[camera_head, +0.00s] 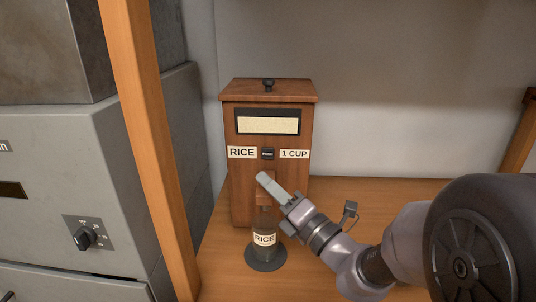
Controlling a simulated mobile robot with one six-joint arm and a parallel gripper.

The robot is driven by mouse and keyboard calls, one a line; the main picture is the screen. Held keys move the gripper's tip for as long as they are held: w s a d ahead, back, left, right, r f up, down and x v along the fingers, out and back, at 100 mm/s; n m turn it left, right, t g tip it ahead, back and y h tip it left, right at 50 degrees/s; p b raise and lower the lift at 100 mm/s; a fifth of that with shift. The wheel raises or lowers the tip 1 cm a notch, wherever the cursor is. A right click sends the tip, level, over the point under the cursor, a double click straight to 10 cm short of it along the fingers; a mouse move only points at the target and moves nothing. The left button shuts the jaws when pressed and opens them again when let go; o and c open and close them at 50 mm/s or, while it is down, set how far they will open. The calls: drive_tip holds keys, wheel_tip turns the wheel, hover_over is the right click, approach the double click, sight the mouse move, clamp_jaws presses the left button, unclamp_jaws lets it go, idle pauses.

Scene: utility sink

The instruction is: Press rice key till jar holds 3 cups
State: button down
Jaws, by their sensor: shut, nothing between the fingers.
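The small black key (267,154) sits between the two labels. The jar (264,240), labelled "RICE", stands on a dark round base below the spout (263,199). How much rice is in the jar cannot be made out. My gripper (264,179) is shut and empty. In the picture it is just below the key and above the jar, overlapping the dispenser's front. Whether it touches the dispenser cannot be told.
A wooden post (147,130) rises left of the dispenser. A grey appliance (60,190) with a black knob (84,238) stands beyond it at the left. The wooden shelf (385,195) is clear to the right of the dispenser, partly behind my arm.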

sight(268, 153)
drive_tip(key=w+p, duration=0.1)
drive_tip(key=w, duration=0.6)
drive_tip(key=shift+d+r, duration=0.1)
drive_tip(key=shift+d, duration=0.05)
drive_tip(key=shift+w+p, duration=0.3)
drive_tip(key=shift+w, duration=0.35)
idle(1.2)
drive_tip(key=shift+w+p, duration=0.35)
drive_tip(key=shift+w, duration=0.05)
drive_tip(key=shift+w+p, duration=0.3)
drive_tip(key=shift+w, duration=0.05)
idle(0.5)
drive_tip(key=shift+s, duration=0.75)
